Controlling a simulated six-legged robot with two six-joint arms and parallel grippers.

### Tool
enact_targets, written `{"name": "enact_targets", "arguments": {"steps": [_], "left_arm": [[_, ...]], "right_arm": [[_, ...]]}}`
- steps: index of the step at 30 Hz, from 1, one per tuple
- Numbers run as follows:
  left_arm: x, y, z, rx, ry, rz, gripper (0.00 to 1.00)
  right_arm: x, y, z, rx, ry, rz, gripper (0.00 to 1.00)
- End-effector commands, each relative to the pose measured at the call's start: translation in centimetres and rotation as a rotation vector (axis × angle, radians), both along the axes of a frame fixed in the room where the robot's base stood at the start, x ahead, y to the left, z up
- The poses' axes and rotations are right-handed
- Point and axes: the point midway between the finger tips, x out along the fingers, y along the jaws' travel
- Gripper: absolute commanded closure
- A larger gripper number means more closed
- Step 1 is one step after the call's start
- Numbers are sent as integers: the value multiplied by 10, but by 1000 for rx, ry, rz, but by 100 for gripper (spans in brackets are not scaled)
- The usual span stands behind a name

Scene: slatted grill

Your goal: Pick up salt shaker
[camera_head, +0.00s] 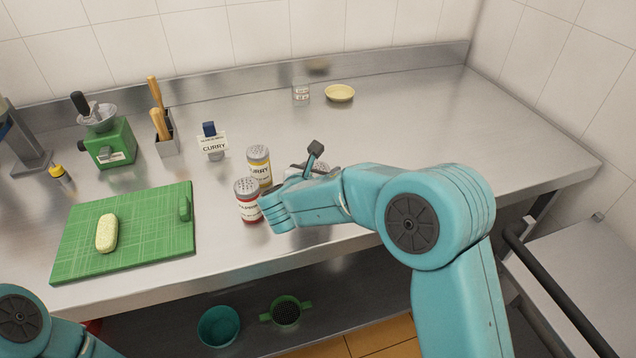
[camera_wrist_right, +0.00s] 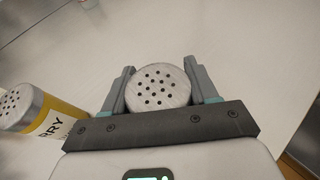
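A shaker with a round, perforated metal lid (camera_wrist_right: 159,88) stands between the two fingers of my right gripper (camera_wrist_right: 160,85) in the right wrist view. The fingers lie close along both sides of the lid; whether they press on it I cannot tell. Its label is hidden. In the head view my right gripper (camera_head: 312,172) is over the counter beside the curry shaker, and the shaker's lid (camera_head: 299,168) is mostly hidden behind it. My left gripper is out of view; only part of my left arm shows at the lower left.
A yellow curry shaker (camera_head: 259,166) and a red-labelled shaker (camera_head: 247,200) stand just left of my right gripper. The curry shaker also shows in the wrist view (camera_wrist_right: 38,112). A green cutting board (camera_head: 130,230) lies farther left. The counter's back right is clear.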

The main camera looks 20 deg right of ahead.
Motion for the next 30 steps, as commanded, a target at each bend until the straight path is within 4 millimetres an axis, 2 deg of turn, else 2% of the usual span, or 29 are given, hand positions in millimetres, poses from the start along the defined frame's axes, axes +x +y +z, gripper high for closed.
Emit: {"name": "enact_targets", "arguments": {"steps": [1, 2, 3, 11, 17, 23, 30], "left_arm": [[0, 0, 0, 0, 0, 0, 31], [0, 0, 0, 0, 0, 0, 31], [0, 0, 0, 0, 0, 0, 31], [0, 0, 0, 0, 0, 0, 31], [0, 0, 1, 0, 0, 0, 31], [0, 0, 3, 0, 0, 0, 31], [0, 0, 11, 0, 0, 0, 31]], "right_arm": [[0, 0, 0, 0, 1, -1, 62], [0, 0, 0, 0, 1, -1, 72], [-1, 0, 0, 0, 1, -1, 76], [-1, 0, 1, 0, 0, -1, 76], [0, 0, 18, 1, -4, -2, 76], [-1, 0, 66, 3, -7, -2, 76], [0, 1, 142, 4, -7, -1, 76]]}}
